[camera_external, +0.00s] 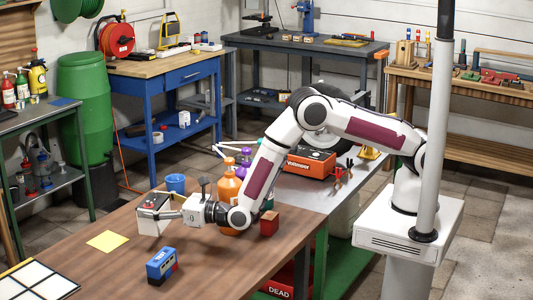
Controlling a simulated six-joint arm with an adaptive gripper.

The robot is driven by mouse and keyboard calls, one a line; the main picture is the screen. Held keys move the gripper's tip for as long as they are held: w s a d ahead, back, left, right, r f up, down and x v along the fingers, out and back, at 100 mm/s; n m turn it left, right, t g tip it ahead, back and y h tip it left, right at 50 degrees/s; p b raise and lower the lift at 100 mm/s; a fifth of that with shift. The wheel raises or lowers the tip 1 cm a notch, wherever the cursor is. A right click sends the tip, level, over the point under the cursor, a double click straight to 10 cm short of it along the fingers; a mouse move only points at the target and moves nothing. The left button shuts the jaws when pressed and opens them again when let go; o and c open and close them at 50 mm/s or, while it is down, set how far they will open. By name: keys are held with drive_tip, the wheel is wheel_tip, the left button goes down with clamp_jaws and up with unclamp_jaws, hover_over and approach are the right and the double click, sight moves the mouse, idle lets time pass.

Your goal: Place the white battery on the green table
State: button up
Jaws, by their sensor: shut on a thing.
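The white battery (149,225), a box with a dark top and red spots on it, is at the left end of my arm. My gripper (168,213) is shut on it from the right side. The battery is over the brown wooden table; I cannot tell whether its base touches the wood. A table with green legs and a grey top (318,196) stands to the right, partly hidden behind my arm.
A blue battery (161,265), a yellow sheet (107,241) and a white tile panel (35,283) are on the brown table (215,270). A blue cup (176,184), orange bottle (229,184) and red block (269,223) stand nearby. An orange Voltmaster box (306,165) sits on the grey top.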

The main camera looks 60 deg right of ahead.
drive_tip(key=s+d+r+n+g+y, duration=0.1)
drive_tip(key=s+d+r+y, duration=0.1)
drive_tip(key=s+d+r, duration=0.3)
drive_tip(key=s+d+r+n+g+y, duration=0.1)
drive_tip(key=s+d+r, duration=0.4)
drive_tip(key=s+r, duration=0.7)
drive_tip(key=s+d+r+n+g+y, duration=0.1)
drive_tip(key=s+d+r, duration=0.4)
drive_tip(key=r, duration=1.7)
drive_tip(key=s+n+y, duration=0.1)
drive_tip(key=s+y, duration=0.1)
drive_tip(key=s, duration=0.2)
drive_tip(key=shift+s+d, duration=0.3)
drive_tip(key=shift+w+a, duration=0.1)
